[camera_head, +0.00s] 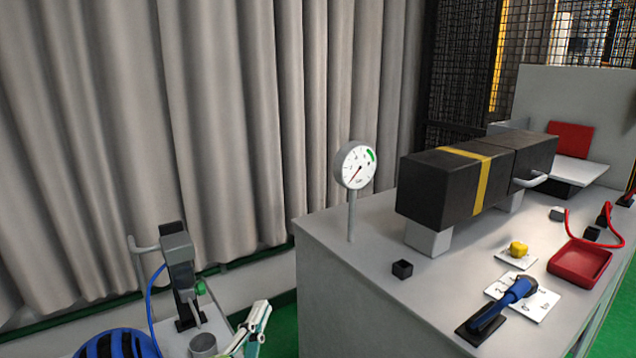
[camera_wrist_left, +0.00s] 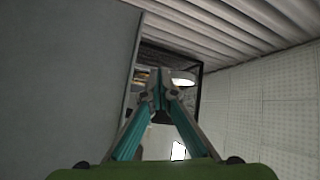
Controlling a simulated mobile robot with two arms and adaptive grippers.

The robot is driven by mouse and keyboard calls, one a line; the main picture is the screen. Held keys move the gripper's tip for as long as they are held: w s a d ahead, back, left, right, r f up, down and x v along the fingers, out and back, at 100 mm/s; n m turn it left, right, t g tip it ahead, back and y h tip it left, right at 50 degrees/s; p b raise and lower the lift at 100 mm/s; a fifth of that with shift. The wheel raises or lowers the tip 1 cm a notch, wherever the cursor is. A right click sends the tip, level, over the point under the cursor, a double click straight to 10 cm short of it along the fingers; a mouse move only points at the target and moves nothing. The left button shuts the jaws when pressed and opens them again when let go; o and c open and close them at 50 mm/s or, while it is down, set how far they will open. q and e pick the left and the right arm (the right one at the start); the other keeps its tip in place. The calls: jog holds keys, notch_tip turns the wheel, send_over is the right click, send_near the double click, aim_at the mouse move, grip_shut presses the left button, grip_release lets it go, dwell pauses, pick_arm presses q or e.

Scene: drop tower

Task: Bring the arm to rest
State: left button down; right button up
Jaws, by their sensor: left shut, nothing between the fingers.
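My left gripper (camera_head: 260,312) shows at the bottom of the head view, left of the grey bench's near side. Its pale and teal fingers are closed with nothing between them. In the left wrist view the two teal fingers (camera_wrist_left: 160,85) meet at their tips in the middle of the picture. Most of the left arm is outside the head view. My right gripper is not in view.
The grey bench (camera_head: 370,310) holds a black box with a yellow band (camera_head: 440,190), a dial gauge (camera_head: 355,165), a blue-handled tool (camera_head: 500,305) and a red tray (camera_head: 580,265). A grey cup (camera_head: 203,345) and a stand (camera_head: 178,260) are close left of the gripper.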

pick_arm(q)
jog(key=s+a+f+n+g+y, duration=0.1)
jog(key=s+a+f+n+g, duration=0.2)
jog(key=s+f, duration=0.2)
jog(key=s+a+f+n+g+y, duration=0.2)
jog(key=s+a+f+n+g, duration=0.1)
jog(key=f, duration=0.7)
jog(key=s+a+f+n+g+y, duration=0.1)
jog(key=s+a+f+n+g, duration=0.3)
jog(key=s+f, duration=0.3)
jog(key=shift+s+a+f+n+g+y, duration=0.1)
jog(key=shift+f+n+g+y, duration=0.3)
jog(key=shift+f, duration=0.3)
jog(key=s+f+n+g, duration=0.1)
jog(key=s+f+g, duration=0.2)
jog(key=s, duration=0.4)
jog(key=s+f+n+g, duration=0.2)
jog(key=s+f, duration=0.1)
jog(key=s, duration=0.4)
notch_tip(320, 180, down, 27)
jog(key=s+g, duration=0.1)
jog(key=s+a+f+g, duration=0.1)
jog(key=s+a+f, duration=0.2)
jog(key=s+f, duration=1.2)
jog(key=shift+s+m+g+h, duration=0.3)
jog(key=shift+s+m, duration=0.1)
jog(key=shift+s, duration=0.7)
